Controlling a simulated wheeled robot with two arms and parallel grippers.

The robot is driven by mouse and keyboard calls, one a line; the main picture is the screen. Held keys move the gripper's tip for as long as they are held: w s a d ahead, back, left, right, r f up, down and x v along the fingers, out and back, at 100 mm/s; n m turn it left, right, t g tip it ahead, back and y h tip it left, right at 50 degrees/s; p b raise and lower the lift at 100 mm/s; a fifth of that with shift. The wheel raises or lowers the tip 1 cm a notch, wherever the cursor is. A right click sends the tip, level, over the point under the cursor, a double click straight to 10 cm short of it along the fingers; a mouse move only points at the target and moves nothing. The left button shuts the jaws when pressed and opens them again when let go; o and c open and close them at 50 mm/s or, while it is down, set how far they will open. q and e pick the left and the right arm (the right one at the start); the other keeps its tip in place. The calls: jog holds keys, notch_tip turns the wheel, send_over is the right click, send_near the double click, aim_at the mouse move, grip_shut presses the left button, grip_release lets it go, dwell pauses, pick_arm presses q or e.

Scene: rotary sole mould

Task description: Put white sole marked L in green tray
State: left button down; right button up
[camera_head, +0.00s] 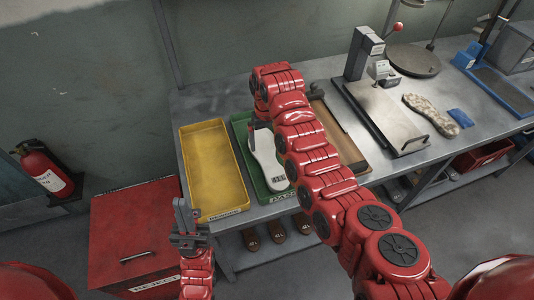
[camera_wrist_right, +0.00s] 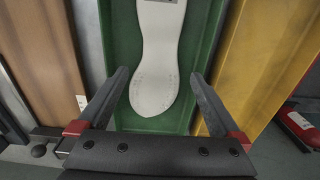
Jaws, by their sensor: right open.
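The white sole (camera_head: 267,160) lies in the green tray (camera_head: 241,131), with a small dark mark near its near end; I cannot read the letter. In the right wrist view the sole (camera_wrist_right: 158,55) lies on the floor of the green tray (camera_wrist_right: 122,30). My right gripper (camera_wrist_right: 160,78) is open, its two fingers apart on either side of the sole and not closed on it. In the head view my right arm hides most of that gripper. My left gripper (camera_head: 184,212) is at the lower left, in front of the yellow tray, and its opening is unclear.
The yellow tray (camera_head: 188,168) stands left of the green one, a brown tray (camera_head: 343,146) right of it. A metal press plate (camera_head: 383,115), a mottled sole (camera_head: 430,108) and a blue piece (camera_head: 460,118) are farther right. A red reject bin (camera_head: 125,228) stands lower left.

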notch_tip(320, 180, up, 5)
jog(key=shift+f+p, duration=0.15)
jog(key=shift+p, duration=0.15)
jog(key=shift+f, duration=0.1)
dwell(0.3)
